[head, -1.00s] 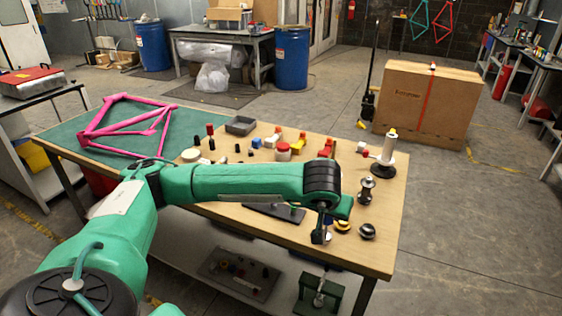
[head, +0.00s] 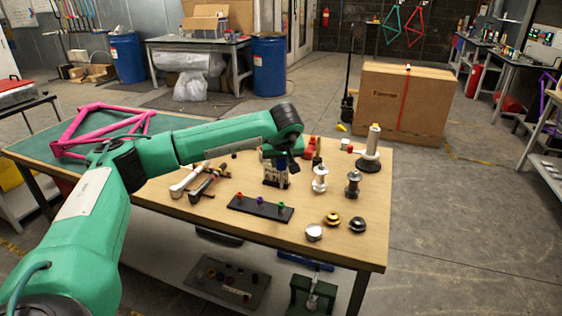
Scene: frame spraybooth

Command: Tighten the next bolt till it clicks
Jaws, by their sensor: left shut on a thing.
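A black bar (head: 247,207) lies on the wooden table with a red bolt (head: 239,196), a purple bolt (head: 261,201) and a green bolt (head: 281,206) standing along it. My left gripper (head: 276,172) points down behind the bar, apart from the bolts. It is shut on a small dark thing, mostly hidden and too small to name. My right gripper is not in view.
White and dark spools (head: 320,182) (head: 353,184) stand right of my left gripper. A stand with a pale cylinder (head: 372,145) is at the back right. The table's front centre is clear.

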